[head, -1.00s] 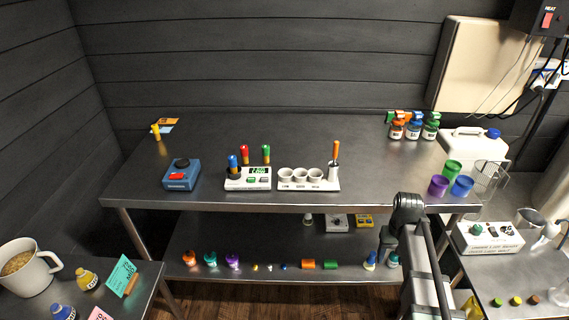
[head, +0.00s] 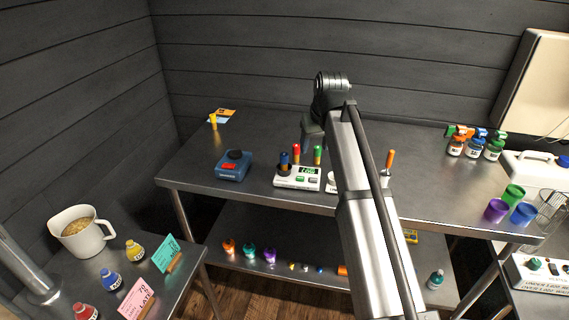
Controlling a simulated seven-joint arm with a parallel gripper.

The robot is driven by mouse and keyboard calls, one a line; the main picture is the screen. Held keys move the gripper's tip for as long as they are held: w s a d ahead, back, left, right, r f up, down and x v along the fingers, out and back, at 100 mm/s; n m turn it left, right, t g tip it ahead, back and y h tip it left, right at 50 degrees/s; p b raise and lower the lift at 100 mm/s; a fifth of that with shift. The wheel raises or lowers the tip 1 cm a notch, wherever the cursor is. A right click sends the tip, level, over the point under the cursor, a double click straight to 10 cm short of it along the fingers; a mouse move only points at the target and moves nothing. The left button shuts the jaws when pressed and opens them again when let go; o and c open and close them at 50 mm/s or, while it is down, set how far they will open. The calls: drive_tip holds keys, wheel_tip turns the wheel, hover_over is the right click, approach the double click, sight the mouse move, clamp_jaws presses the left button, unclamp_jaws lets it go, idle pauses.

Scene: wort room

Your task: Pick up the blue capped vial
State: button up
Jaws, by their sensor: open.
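The blue capped vial (head: 284,158) stands upright at the left end of a white device with a lit green display (head: 299,178), seemingly on its dark round pad. A red capped vial (head: 296,151) and a green capped vial (head: 318,153) stand just behind the device. My gripper (head: 307,147) hangs over the table close to these vials, in the picture between the red and green ones and to the right of the blue one. It is open and holds nothing that I can see. Its fingertips are small and partly hard to make out.
A blue device (head: 233,167) with a red switch sits left of the white one. My arm covers most of the white cup holder (head: 331,183). An orange-handled tool (head: 389,160) stands right of my arm. Bottles (head: 474,148) and coloured cups (head: 513,205) are at the right.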

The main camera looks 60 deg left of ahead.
sight(284, 154)
drive_tip(key=s+a+r+n+y, duration=0.1)
drive_tip(key=s+a+r, duration=0.2)
drive_tip(key=s+a, duration=0.2)
drive_tip(key=x, duration=0.8)
drive_tip(key=shift+s+a+r, duration=0.1)
drive_tip(key=shift+s+a, duration=0.05)
drive_tip(key=shift+a, duration=0.1)
drive_tip(key=shift+w+x, duration=0.15)
drive_tip(key=shift+x, duration=1.15)
drive_tip(key=shift+w+x, duration=0.15)
drive_tip(key=shift+x, duration=1.2)
drive_tip(key=shift+a+r, duration=0.1)
clamp_jaws()
